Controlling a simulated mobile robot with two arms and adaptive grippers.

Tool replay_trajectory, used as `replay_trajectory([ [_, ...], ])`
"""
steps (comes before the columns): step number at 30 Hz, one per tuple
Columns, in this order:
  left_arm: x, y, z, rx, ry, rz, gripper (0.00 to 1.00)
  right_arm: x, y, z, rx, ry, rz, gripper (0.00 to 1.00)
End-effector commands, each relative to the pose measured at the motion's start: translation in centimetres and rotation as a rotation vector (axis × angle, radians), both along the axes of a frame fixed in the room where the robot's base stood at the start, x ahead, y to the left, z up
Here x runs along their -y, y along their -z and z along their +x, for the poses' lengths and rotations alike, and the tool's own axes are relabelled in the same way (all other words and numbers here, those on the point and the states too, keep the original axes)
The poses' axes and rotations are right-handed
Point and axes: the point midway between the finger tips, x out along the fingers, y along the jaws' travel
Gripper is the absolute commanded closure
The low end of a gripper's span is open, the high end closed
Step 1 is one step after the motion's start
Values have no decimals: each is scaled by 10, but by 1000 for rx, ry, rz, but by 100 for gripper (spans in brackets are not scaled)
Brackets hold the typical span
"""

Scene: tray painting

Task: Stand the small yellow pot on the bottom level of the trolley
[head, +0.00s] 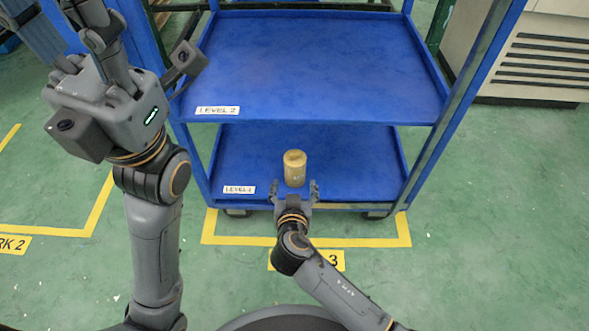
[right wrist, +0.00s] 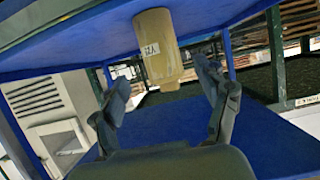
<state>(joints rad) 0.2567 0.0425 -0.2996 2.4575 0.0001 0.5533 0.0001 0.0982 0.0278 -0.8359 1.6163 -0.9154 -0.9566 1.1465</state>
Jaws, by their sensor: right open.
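The small yellow pot (head: 295,169) stands upright on the bottom level of the blue trolley (head: 240,165), marked LEVEL 1, near its front middle. My right gripper (head: 294,188) is open just in front of the pot, its fingers spread to either side and apart from it. The right wrist view looks upside down; there the pot (right wrist: 156,48) with its white label shows beyond the open fingers (right wrist: 168,92), against the blue shelf at the top. My left gripper (head: 92,35) is raised at the upper left, away from the pot; its finger opening is unclear.
The upper level (head: 320,65), marked LEVEL 2, is empty and overhangs the bottom level. Blue posts (head: 470,85) stand at the trolley's sides. The bottom level is clear around the pot. A grey vented cabinet (head: 545,60) stands at the right. Yellow lines mark the green floor.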

Motion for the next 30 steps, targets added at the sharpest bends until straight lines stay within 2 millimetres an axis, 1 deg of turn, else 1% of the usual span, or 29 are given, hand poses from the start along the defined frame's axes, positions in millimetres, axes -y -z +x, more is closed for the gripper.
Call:
replay_trajectory([
  [1, 0, -1, 3, -15, 1, -1, 60, 0, -5, -9, -3, -1, 1, 26],
  [3, 0, 1, 4, -24, 1, -1, 60, 0, -8, -17, -1, -1, 1, 26],
  [8, -1, 4, 6, -37, 2, -2, 60, 0, -11, -26, 0, 0, 0, 26],
  [25, -1, 5, 6, -37, 2, -3, 60, -1, -11, -27, 1, -2, 2, 26],
  [28, -1, 5, 7, -46, 3, -3, 60, -6, -20, -26, 7, -39, 21, 26],
  [29, -1, 5, 8, -51, 3, -3, 60, -9, -26, -26, 12, -61, 33, 26],
  [30, -1, 5, 9, -59, 4, -4, 60, -14, -36, -26, 25, -102, 53, 26],
])
